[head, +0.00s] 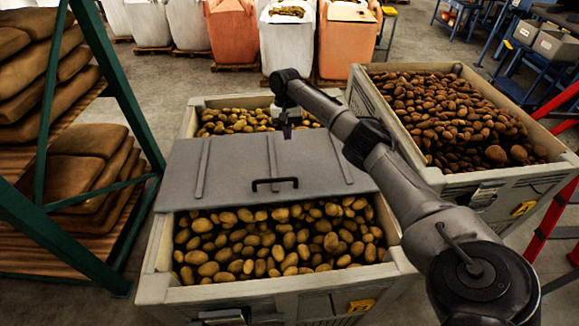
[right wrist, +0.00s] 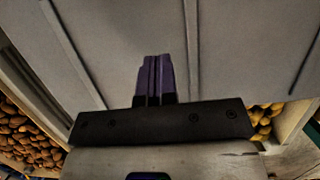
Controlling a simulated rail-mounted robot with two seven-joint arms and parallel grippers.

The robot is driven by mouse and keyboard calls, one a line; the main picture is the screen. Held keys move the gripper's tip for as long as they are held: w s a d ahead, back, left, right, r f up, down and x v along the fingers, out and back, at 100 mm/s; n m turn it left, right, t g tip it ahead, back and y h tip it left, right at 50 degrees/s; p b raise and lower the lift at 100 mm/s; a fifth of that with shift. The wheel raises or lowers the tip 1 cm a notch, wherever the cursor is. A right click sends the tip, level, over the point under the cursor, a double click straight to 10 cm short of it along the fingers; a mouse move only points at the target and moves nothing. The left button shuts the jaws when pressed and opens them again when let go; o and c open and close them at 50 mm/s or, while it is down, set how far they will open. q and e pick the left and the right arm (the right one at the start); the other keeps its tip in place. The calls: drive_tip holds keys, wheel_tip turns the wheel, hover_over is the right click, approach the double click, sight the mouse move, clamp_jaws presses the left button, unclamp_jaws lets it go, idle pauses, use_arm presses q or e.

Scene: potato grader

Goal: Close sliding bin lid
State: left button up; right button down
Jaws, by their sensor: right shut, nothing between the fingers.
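The grey sliding lid (head: 225,165) lies across the middle of the potato bin (head: 158,262) in the head view. Potatoes show in front of it and behind it. The lid has raised ribs and a black handle (head: 275,184) near its front edge. My right gripper (head: 287,132) is over the lid's back edge, behind the handle, pointing down. In the right wrist view its shut fingers (right wrist: 155,80) appear against the ribbed lid (right wrist: 120,40), with nothing between them. I cannot tell whether they touch the lid. My left gripper is not in view.
A second open bin (head: 470,182) full of darker potatoes stands close on the right. A green rack (head: 128,100) with brown sacks (head: 85,165) stands on the left. Large bulk bags (head: 232,35) line the back. A red ladder-like frame (head: 553,225) is at the far right.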

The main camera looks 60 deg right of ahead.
hover_over(289, 175)
wheel_tip(289, 175, down, 9)
drive_tip(key=shift+s+a+r, duration=0.1)
drive_tip(key=shift+s+a+f, duration=0.2)
drive_tip(key=shift+s+a, duration=0.15)
drive_tip(key=shift+a, duration=0.25)
drive_tip(key=shift+s+a+f, duration=0.15)
drive_tip(key=shift+s+a, duration=0.2)
drive_tip(key=shift+a, duration=0.2)
